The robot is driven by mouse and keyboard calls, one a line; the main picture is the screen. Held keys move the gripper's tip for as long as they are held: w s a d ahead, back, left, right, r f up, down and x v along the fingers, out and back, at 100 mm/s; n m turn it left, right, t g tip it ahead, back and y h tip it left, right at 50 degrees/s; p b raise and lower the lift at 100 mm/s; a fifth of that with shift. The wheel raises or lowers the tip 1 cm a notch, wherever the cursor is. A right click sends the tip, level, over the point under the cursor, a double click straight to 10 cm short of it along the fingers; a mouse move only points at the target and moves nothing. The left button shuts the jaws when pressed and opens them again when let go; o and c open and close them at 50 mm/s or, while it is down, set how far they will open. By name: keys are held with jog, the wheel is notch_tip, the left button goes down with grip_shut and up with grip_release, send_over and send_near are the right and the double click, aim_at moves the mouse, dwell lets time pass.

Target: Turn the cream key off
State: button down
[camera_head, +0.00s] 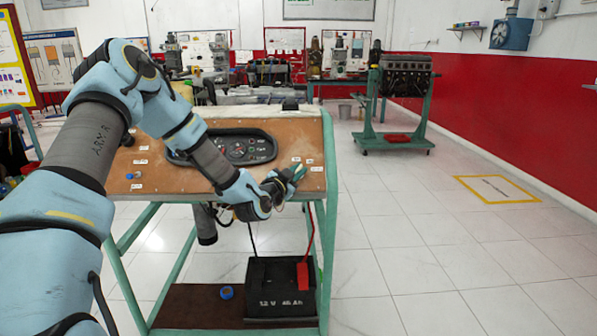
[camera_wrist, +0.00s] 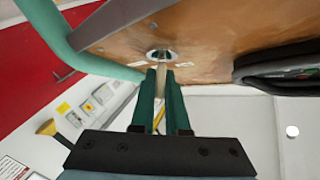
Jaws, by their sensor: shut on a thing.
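The cream key (camera_wrist: 161,76) shows in the wrist view as a narrow pale piece between my green fingertips. It sits at a round metal lock (camera_wrist: 159,54) in the tan wooden panel (camera_wrist: 205,40). My gripper (camera_wrist: 162,80) is shut on the key, with its fingertips close to the panel. In the head view my gripper (camera_head: 292,175) is at the right side of the sloped panel (camera_head: 240,120), near small white labels. The key cannot be made out there; the gripper covers that spot. The key's exact angle is hard to tell.
A gauge cluster (camera_head: 245,147) lies left of my gripper on the panel. A black battery (camera_head: 280,292) with red and black cables stands on the stand's lower shelf. An engine on a green stand (camera_head: 393,140) is at the back right.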

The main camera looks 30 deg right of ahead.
jog(key=shift+f+n+b, duration=0.15)
jog(key=shift+n+b, duration=0.15)
jog(key=shift+b, duration=0.2)
jog(key=shift+d+n+t+b, duration=0.1)
jog(key=shift+n+t+b, duration=0.2)
jog(key=shift+b, duration=0.05)
jog(key=n+t+y+b, duration=0.1)
jog(key=n+t+b, duration=0.2)
jog(key=b, duration=0.1)
jog(key=shift+s+f+n+y, duration=0.1)
jog(key=shift+n+y, duration=0.3)
jog(key=n+t+y+b, duration=0.1)
jog(key=n+y+b, duration=0.1)
jog(key=n, duration=0.1)
jog(key=n+t+y+b, duration=0.2)
jog(key=n, duration=0.1)
jog(key=shift+r+n+t+y, duration=0.2)
jog(key=shift+n+t+y, duration=0.1)
jog(key=c, duration=0.9)
grip_release()
